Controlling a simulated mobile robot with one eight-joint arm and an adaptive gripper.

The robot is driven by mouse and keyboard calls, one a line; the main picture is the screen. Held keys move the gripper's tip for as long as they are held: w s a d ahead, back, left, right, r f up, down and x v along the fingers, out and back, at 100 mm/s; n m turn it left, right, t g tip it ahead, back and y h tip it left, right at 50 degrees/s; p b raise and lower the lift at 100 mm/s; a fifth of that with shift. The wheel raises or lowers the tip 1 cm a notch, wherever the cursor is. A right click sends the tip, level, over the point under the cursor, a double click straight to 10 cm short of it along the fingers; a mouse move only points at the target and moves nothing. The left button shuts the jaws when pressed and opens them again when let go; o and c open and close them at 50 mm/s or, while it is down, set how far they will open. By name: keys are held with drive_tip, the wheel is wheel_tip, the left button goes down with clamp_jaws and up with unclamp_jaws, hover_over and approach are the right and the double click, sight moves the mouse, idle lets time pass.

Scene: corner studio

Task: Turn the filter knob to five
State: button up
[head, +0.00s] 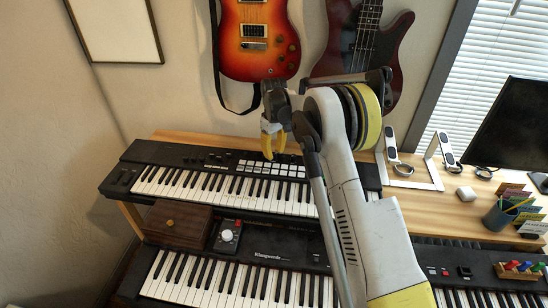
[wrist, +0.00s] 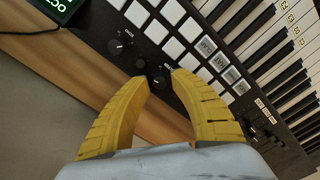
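The upper black keyboard (head: 130,168) carries white pads and small black knobs along its back edge. In the wrist view, one black knob (wrist: 161,81) sits in the gap between the tips of my yellow gripper (wrist: 162,78). The fingers are apart, one on each side of that knob; I cannot tell whether they touch it. A second knob (wrist: 117,47) with a ring of marks lies up and left, and a small one (wrist: 140,64) is between them. Knob labels and settings are too small to read. In the head view my gripper (head: 270,152) points down over the keyboard's back edge.
White pads (wrist: 171,47) and piano keys (wrist: 285,62) lie beside the knobs. A small lit display (wrist: 58,6) is at upper left. An orange guitar (head: 258,40) and a dark red one (head: 385,45) hang close behind my arm. A lower keyboard (head: 265,255) stands in front.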

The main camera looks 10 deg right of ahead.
drive_tip(key=shift+f, duration=0.55)
clamp_jaws()
